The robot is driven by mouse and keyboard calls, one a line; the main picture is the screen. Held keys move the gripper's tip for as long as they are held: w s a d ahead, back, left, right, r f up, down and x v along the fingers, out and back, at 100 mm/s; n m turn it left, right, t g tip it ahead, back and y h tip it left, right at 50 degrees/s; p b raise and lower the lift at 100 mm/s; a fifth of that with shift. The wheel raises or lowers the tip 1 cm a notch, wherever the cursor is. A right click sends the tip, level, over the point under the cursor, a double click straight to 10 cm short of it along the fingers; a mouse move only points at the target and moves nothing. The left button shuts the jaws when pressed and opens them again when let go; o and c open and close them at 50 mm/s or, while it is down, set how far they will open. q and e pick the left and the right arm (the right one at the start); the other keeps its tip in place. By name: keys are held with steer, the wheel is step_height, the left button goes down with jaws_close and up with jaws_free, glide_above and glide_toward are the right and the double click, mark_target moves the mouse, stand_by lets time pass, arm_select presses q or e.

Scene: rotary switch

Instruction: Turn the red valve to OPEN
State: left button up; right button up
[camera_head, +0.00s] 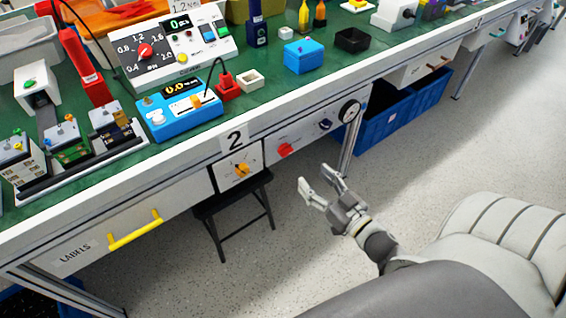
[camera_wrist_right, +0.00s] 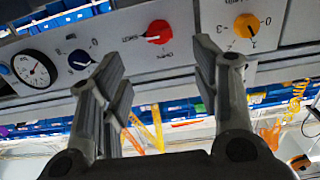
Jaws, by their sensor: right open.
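The red valve (camera_head: 285,150) is a knob on the grey panel under the front edge of the bench. In the right wrist view the red valve (camera_wrist_right: 158,32) shows upside down between my two fingers, beyond their tips. Small lettering sits around it, too small to read surely. My right gripper (camera_head: 314,176) is open and empty, in front of and a little below and right of the valve, not touching it. Its spread fingers also show in the right wrist view (camera_wrist_right: 160,62). My left gripper is not in view.
A yellow-orange knob (camera_head: 242,170) is left of the valve under the "2" sign. A dark blue knob (camera_head: 325,124) and a round gauge (camera_head: 349,111) are to its right. A black stool (camera_head: 234,206) stands below. Blue crates (camera_head: 385,122) are under the bench. Open floor lies in front.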

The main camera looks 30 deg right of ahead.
mark_target(289, 154)
steer(key=w, duration=0.9)
steer(key=shift+a+r+b, duration=0.1)
steer(key=shift+a+b, duration=0.25)
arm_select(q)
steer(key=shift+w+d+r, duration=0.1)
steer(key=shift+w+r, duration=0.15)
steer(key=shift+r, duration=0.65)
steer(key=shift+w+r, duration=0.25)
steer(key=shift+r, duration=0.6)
arm_select(e)
steer(key=shift+w, duration=0.85)
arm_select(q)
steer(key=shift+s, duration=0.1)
arm_select(e)
steer(key=c, duration=1)
